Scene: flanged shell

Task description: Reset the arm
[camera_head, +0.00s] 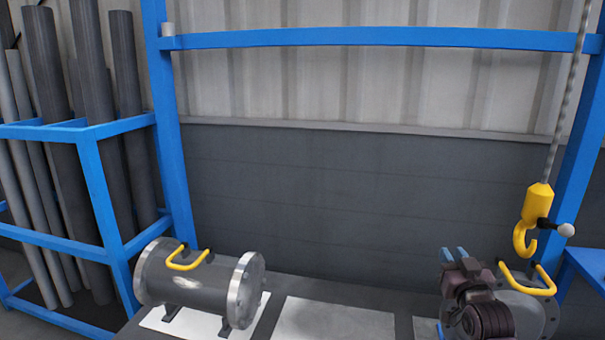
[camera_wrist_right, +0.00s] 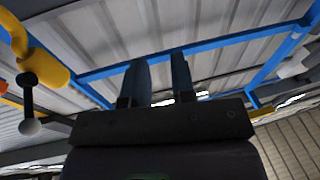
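My right gripper (camera_head: 454,257) is at the lower right of the head view, pointing up in front of the right flanged shell (camera_head: 522,307). In the right wrist view, its two fingers (camera_wrist_right: 160,78) stand apart with nothing between them, so it is open and empty. My arm hides part of the right shell, which has a yellow handle (camera_head: 530,282) on top. Another flanged shell (camera_head: 205,292), grey with bright flanges and a yellow handle (camera_head: 187,262), lies on the left of the table. My left gripper is not in view.
A yellow hook (camera_head: 533,220) with a black, white-balled handle hangs from a chain above the right shell; it also shows in the right wrist view (camera_wrist_right: 42,66). A blue frame (camera_head: 370,37) spans the back. A blue rack (camera_head: 95,175) holds pipes. A white plate (camera_head: 330,320) lies bare mid-table.

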